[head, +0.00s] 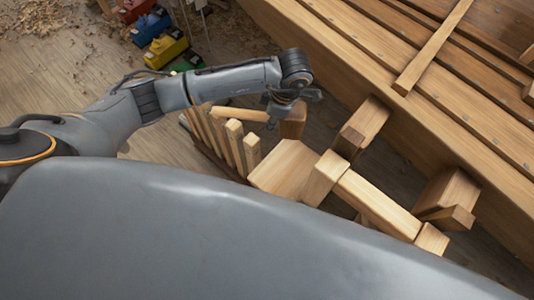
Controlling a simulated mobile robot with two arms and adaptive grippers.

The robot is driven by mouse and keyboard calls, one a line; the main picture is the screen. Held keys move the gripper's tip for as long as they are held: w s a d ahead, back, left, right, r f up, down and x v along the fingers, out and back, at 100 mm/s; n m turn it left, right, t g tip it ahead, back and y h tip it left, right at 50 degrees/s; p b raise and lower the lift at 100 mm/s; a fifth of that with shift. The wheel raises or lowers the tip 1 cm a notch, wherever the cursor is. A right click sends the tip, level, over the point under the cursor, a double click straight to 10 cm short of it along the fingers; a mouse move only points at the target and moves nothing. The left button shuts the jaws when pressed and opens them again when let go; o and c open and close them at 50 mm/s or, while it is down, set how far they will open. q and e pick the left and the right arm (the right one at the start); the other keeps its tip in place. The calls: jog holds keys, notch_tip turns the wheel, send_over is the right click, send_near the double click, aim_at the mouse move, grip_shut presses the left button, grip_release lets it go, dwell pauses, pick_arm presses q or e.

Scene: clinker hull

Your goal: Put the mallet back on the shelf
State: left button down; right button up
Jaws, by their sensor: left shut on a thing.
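My left gripper (274,116) is at the end of the grey arm that comes in from the left. It points down and is shut on the wooden mallet. The mallet's pale handle (238,114) runs left from the gripper, and its darker block-shaped head (293,122) shows just right of it. The gripper's fingers are small and partly hidden here. The mallet is above or beside a row of upright wooden slats; I cannot tell if it touches them. I cannot make out for certain which wooden surface is the shelf. My right gripper is not in view.
Upright slats (234,143) stand beside a flat wooden board (284,168). Wooden blocks and a beam (376,204) extend right. The planked hull (440,70) fills the upper right. Coloured boxes, including a yellow one (166,48), and shavings lie upper left.

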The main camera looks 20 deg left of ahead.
pick_arm(q)
jog(key=s+f+n+g, duration=0.1)
jog(key=s+f+n, duration=0.4)
jog(key=f+n, duration=0.5)
jog(key=m+b, duration=0.2)
jog(key=b, duration=0.7)
send_over(275, 161)
jog(key=shift+h, duration=0.4)
jog(key=f, duration=0.7)
jog(key=shift+w+d+f, duration=0.2)
jog(key=shift+w, duration=0.1)
jog(key=shift+f+b, duration=0.75)
jog(key=shift+f, duration=0.5)
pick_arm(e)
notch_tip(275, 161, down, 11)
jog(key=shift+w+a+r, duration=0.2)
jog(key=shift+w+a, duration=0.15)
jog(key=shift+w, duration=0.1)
pick_arm(q)
jog(key=shift+f, duration=0.1)
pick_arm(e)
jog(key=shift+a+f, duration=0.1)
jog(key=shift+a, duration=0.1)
pick_arm(q)
jog(key=shift+f+b, duration=0.4)
jog(key=shift+b, duration=0.05)
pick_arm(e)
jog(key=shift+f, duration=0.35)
